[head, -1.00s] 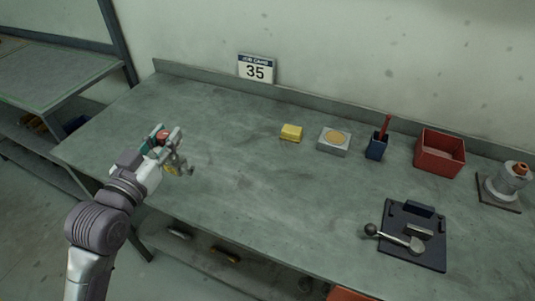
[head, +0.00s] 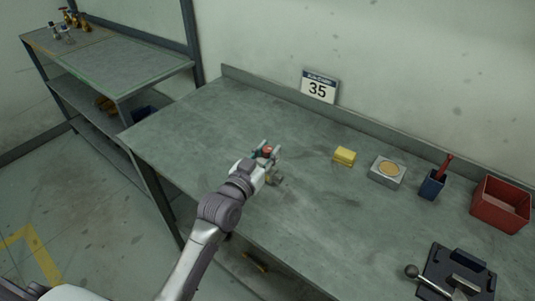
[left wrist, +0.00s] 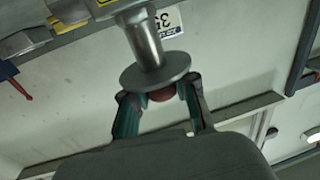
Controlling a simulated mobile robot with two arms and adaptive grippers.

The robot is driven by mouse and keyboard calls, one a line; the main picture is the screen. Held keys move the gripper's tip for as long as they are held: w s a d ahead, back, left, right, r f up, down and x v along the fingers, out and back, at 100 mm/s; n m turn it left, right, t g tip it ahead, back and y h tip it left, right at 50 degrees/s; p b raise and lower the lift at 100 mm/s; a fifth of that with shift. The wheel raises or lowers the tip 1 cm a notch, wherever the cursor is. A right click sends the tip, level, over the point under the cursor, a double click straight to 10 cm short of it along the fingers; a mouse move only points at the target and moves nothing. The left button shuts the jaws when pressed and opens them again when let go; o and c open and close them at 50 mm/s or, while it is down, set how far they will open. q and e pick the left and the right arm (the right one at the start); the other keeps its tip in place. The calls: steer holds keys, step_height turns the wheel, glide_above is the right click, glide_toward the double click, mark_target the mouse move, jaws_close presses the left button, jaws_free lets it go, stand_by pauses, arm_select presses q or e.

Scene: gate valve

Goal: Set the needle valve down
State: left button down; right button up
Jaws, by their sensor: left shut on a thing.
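My left gripper (head: 268,158) is shut on the needle valve (head: 275,179), whose red part shows between the fingers. It holds the valve over the left part of the grey workbench (head: 210,130). In the left wrist view the green-sided fingers (left wrist: 160,108) close around the valve's red part, next to a grey disc and metal stem (left wrist: 146,42). Whether the valve touches the bench is hard to tell. My right gripper is not in view.
A yellow block (head: 344,156), a grey block with a round tan top (head: 387,171), a blue holder (head: 431,186) and a red bin (head: 500,205) stand to the right. A dark lever fixture (head: 457,275) is at lower right. A shelf unit (head: 130,75) stands left. Bench around the gripper is clear.

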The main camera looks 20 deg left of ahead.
arm_select(q)
steer(key=shift+f, duration=0.55)
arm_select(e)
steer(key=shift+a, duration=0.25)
arm_select(q)
steer(key=c, duration=0.9)
jaws_free()
steer(key=shift+f, duration=0.2)
steer(key=shift+s+r, duration=0.1)
steer(key=s, duration=0.3)
steer(key=s+a+b, duration=0.1)
steer(key=s, duration=0.3)
steer(key=s+a, duration=0.1)
steer(key=s, duration=0.2)
steer(key=shift+s+a+b, duration=0.1)
steer(key=shift+s+b, duration=0.1)
steer(key=shift+b, duration=0.1)
steer(key=shift+s+a, duration=0.1)
steer(key=shift+s, duration=0.5)
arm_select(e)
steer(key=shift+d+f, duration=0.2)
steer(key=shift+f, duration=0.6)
